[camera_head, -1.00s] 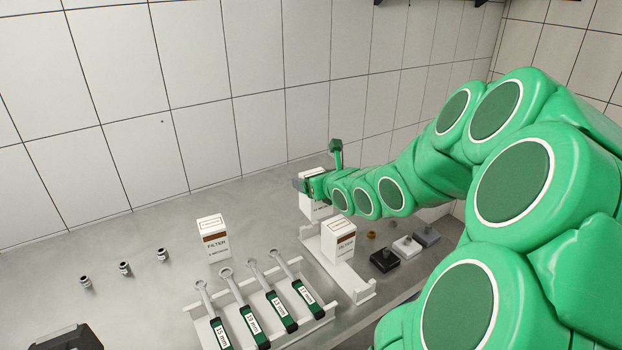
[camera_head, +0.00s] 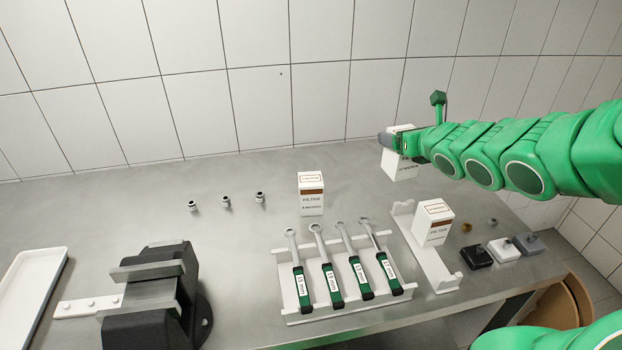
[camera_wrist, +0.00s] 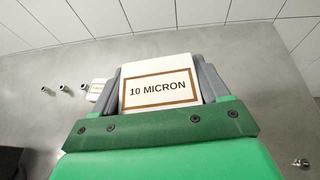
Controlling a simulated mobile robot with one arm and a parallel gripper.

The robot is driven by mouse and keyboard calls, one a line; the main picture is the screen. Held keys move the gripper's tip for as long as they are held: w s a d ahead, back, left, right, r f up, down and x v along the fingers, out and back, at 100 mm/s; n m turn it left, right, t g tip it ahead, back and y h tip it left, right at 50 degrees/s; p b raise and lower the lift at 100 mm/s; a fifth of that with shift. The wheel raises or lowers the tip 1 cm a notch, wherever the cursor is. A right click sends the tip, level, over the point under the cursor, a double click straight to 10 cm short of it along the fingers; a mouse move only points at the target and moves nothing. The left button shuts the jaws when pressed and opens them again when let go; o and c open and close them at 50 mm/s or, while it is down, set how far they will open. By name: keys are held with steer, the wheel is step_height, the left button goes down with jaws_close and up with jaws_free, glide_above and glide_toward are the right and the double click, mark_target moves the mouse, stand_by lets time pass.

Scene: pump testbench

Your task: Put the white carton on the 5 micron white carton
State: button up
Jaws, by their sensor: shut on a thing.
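My gripper (camera_wrist: 160,82) is shut on a white carton (camera_wrist: 158,88) whose top label reads "10 MICRON". In the head view this held carton (camera_head: 400,166) hangs above the far end of the white rack, partly hidden by my gripper (camera_head: 392,142). A second white carton (camera_head: 311,198), marked FILTER with a brown band, stands upright on the table to the left of it; its micron number is too small to read surely. A third white FILTER carton (camera_head: 433,225) stands on the rack, nearer; its number is also unclear.
The white rack (camera_head: 440,280) holds the third carton. A tray (camera_head: 290,318) with several green-handled wrenches lies in front. A black vise (camera_head: 160,285) and a white tray (camera_head: 30,300) are at left. Small fittings (camera_head: 226,201) and blocks (camera_head: 503,250) stand on the table.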

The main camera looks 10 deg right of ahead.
steer(key=s+a+r+n+g+y, duration=0.2)
steer(key=a+r+n+y, duration=0.15)
steer(key=a, duration=0.65)
steer(key=s+a+r+n+g+y, duration=0.25)
steer(key=a+n+y, duration=0.2)
steer(key=a, duration=0.65)
steer(key=shift+t, duration=0.35)
steer(key=shift+w+d+f, duration=0.1)
steer(key=shift+w+f, duration=2)
steer(key=shift+w, duration=0.3)
steer(key=shift+w+f, duration=2.15)
steer(key=shift+w, duration=0.3)
steer(key=shift+w+d+f, duration=0.1)
steer(key=shift+w+f, duration=2)
steer(key=shift+w, duration=0.3)
steer(key=shift+a+f, duration=0.1)
steer(key=o, duration=1.2)
